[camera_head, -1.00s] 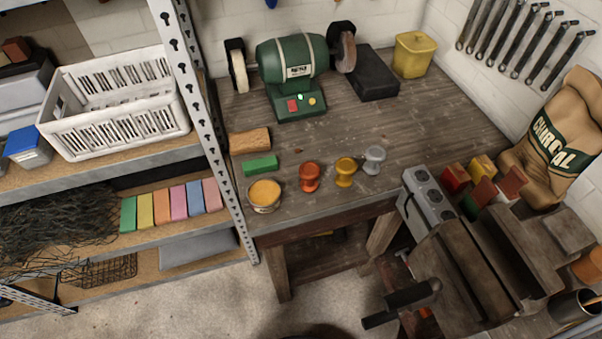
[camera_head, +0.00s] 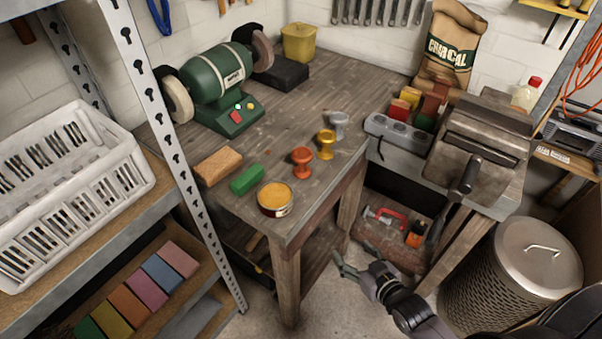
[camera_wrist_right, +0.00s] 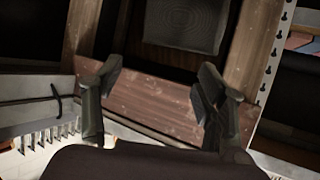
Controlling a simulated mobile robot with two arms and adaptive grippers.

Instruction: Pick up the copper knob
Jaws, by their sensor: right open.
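The copper knob (camera_head: 302,163) is orange-red and stands upright on the wooden workbench (camera_head: 330,95), near its front edge. A yellow brass-like knob (camera_head: 326,144) and a silver-grey knob (camera_head: 339,125) stand in a row behind it to the right. My right gripper (camera_head: 352,268) is low in front of the bench, below the tabletop and apart from the knobs. In the right wrist view its two fingers (camera_wrist_right: 153,92) are spread with nothing between them, facing the wooden bench frame. My left gripper is not in view.
A round tin of orange paste (camera_head: 275,197), a green block (camera_head: 247,179) and a brown block (camera_head: 218,166) lie left of the knobs. A bench grinder (camera_head: 218,80) stands behind. A metal shelf post (camera_head: 175,150) rises at left. A vise (camera_head: 470,150) is at right.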

